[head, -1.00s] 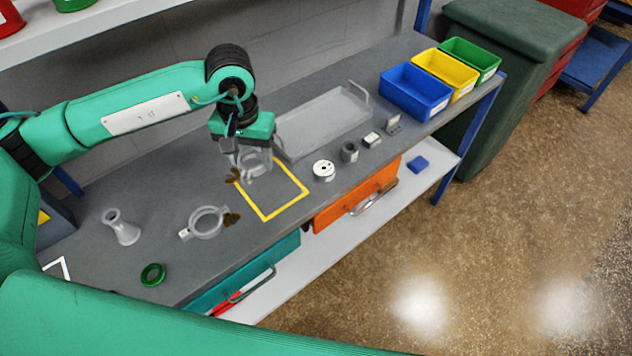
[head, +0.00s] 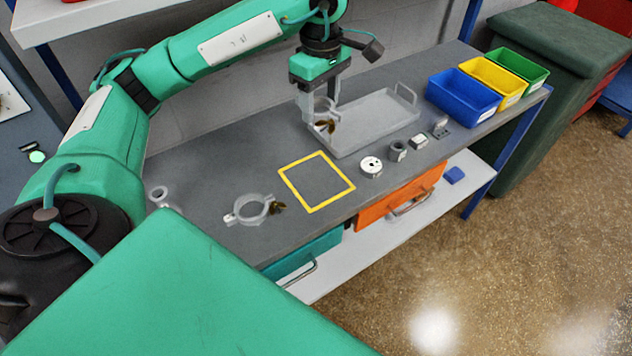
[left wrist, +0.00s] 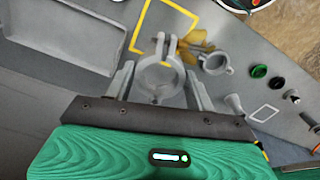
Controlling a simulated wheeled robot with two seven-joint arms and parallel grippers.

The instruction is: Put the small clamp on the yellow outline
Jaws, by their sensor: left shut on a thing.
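My left gripper (head: 319,112) is shut on the small clamp (head: 321,104), a grey ring with a brass wing nut. It holds the clamp up near the left end of the clear tray, beyond the yellow outline (head: 290,186). The outline is an empty yellow square on the grey bench. In the left wrist view the clamp (left wrist: 160,84) sits between the two fingers, and part of the outline (left wrist: 141,32) shows beyond it. A similar, larger-looking clamp (head: 236,211) lies on the bench left of the outline. My right gripper is not in view.
The clear tray (head: 345,148) stands behind the outline. Blue (head: 462,99), yellow and green bins stand at the far right end. Drawers hang below the front edge.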

